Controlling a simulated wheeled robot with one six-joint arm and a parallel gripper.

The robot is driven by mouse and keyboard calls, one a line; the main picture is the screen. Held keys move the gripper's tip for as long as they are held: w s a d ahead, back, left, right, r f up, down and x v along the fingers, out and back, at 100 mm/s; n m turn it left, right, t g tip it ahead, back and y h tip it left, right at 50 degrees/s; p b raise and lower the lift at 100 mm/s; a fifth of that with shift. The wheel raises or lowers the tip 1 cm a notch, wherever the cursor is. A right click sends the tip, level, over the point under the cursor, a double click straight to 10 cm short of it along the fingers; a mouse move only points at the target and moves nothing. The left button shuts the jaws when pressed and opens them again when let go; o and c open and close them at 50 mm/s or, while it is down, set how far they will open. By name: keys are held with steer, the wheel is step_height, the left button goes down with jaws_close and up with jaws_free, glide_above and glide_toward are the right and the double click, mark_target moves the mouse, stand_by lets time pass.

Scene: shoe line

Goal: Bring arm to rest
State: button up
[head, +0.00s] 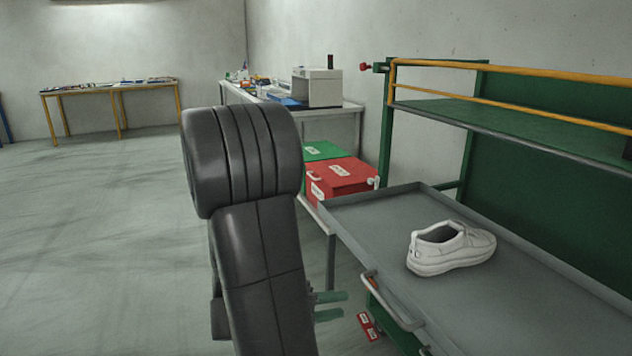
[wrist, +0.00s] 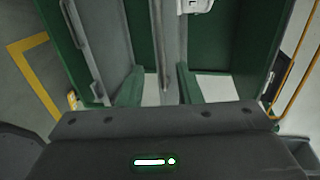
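My arm (head: 250,230), dark grey, rises folded in the middle of the head view. A white shoe (head: 452,252) stands upright on the tray table (head: 370,215), well away from my gripper.
A red box (head: 341,180) and a green box (head: 323,151) stand beyond the tray table. A green frame with yellow rails (head: 520,73) stands behind it. A bench with equipment (head: 345,106) lines the wall. Another table (head: 110,87) stands far left. Floor at left is clear.

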mark_target(378, 298)
steer(key=b+x, duration=0.1)
steer(key=x, duration=1.1)
steer(key=shift+w+d+r+b, duration=0.1)
steer(key=shift+b, duration=0.3)
